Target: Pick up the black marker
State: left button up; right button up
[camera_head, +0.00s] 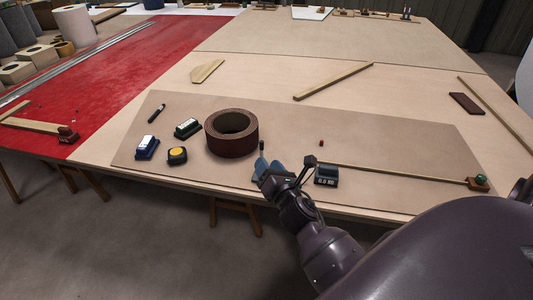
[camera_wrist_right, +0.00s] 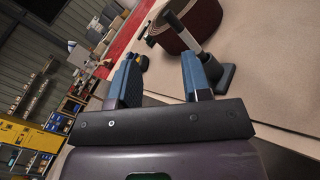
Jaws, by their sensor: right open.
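My right gripper (camera_head: 269,168) is at the front edge of the board, well to the right of the marker. Its two blue fingers (camera_wrist_right: 160,82) stand apart in the right wrist view with nothing held between them. My left gripper is in neither view.
A brown-red roll (camera_head: 231,133) stands between marker and gripper. A blue-and-white item (camera_head: 147,148), a green-and-white item (camera_head: 188,128) and a yellow-black tape measure (camera_head: 177,156) lie near the marker. The board's right middle is mostly clear.

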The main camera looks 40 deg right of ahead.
aim_at(262, 148)
jog(key=w+d+n, duration=0.1)
jog(key=n, duration=0.1)
jog(key=w+f+n, duration=0.1)
jog(key=w+n, duration=0.1)
jog(key=w+d+n, duration=0.1)
jog(key=w, duration=0.1)
jog(key=shift+d+f+n+g+h, duration=0.25)
jog(key=shift+d+n+g+h, duration=0.05)
jog(key=shift+n+h, duration=0.1)
jog(key=x, duration=0.4)
jog(key=shift+w+d+r, duration=0.1)
jog(key=shift+d+r, duration=0.05)
jog(key=shift+r, duration=0.2)
jog(key=shift+w+d, duration=0.2)
jog(key=shift+w, duration=0.5)
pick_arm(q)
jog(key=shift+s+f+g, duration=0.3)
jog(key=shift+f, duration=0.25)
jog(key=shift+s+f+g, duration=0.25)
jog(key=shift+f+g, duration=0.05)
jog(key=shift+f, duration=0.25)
pick_arm(e)
grip_shut()
